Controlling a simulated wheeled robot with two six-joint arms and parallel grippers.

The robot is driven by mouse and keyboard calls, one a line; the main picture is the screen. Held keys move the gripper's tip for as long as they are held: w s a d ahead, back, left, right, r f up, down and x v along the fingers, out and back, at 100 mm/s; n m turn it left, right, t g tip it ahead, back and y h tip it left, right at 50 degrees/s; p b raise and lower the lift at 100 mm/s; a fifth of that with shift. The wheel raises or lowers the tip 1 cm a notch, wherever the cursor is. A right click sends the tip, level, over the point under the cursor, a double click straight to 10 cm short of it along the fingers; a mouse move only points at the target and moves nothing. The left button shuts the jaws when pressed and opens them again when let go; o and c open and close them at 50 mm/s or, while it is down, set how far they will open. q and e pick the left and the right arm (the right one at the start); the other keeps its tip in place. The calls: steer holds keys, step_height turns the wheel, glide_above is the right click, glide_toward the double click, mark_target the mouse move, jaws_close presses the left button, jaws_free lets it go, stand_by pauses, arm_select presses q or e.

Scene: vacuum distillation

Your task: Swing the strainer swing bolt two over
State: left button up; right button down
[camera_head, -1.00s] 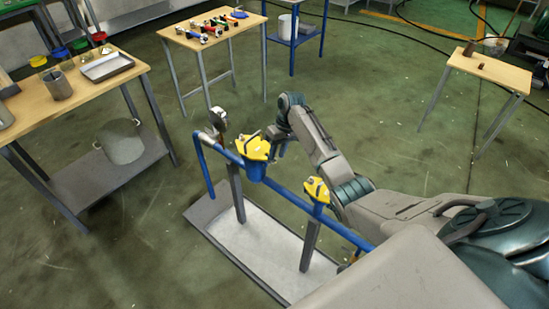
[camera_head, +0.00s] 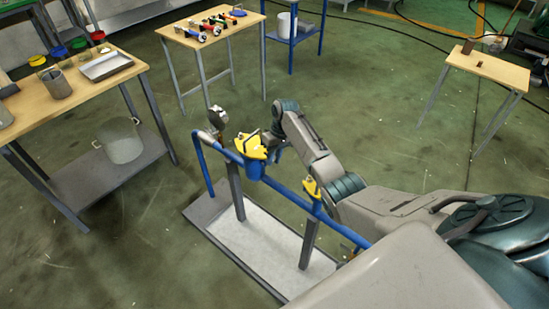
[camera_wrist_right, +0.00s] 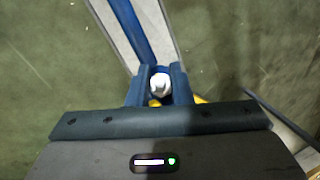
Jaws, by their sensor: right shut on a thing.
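The blue strainer (camera_head: 254,170) with its yellow cover (camera_head: 248,147) sits on the blue pipe, in the middle of the head view. My right gripper (camera_head: 269,147) is at the right side of the cover, and my wrist hides part of the cover there. In the right wrist view my gripper (camera_wrist_right: 160,84) is shut on a pale round piece, the swing bolt (camera_wrist_right: 159,83), between its two dark fingers. A sliver of yellow shows just below it. Which of the swing bolts this is, I cannot tell. My left gripper is not in view.
The blue pipe (camera_head: 285,190) runs on grey posts above a tray with a pale floor (camera_head: 262,240). A second yellow fitting (camera_head: 311,188) is close beside my right arm. A gauge (camera_head: 218,115) stands near the pipe's far end. Tables stand clear of the pipe.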

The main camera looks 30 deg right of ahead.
steer(key=shift+w+r+g, duration=0.2)
steer(key=shift+g, duration=0.2)
steer(key=c, duration=1.6)
jaws_free()
steer(key=shift+o, duration=0.2)
